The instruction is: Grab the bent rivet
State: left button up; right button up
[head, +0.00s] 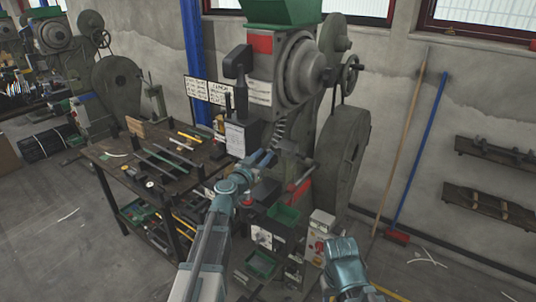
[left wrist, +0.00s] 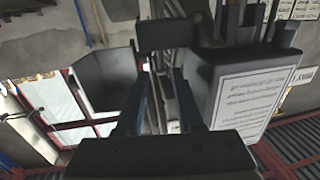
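I cannot make out the bent rivet in either view; it is too small or hidden. My left gripper (head: 266,156) reaches into the working area of the large grey-green rivet press (head: 282,72), below its head. In the left wrist view its two dark fingers (left wrist: 158,98) stand apart, with a gap between them. Thin grey rods of the press show behind that gap, and I cannot tell whether anything lies between the fingertips. A teal part of my right arm shows at the bottom of the head view; its gripper fingers do not show.
A workbench (head: 103,157) with tools and bars stands left of the press. A green bin (head: 283,217) and a grey control box with a red button (head: 318,246) are low in front. The press's flywheel (head: 342,160) is on the right. Two brooms (head: 418,150) lean on the wall.

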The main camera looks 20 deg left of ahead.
aim_at(268, 148)
pick_arm(q)
jog(key=w, duration=0.4)
jog(key=shift+w+d+f, duration=0.1)
jog(key=shift+w+d, duration=0.05)
jog(key=shift+d, duration=0.15)
pick_arm(e)
jog(key=shift+f, duration=0.1)
pick_arm(q)
grip_shut()
jog(key=shift+r, duration=0.2)
pick_arm(e)
jog(key=shift+r, duration=0.25)
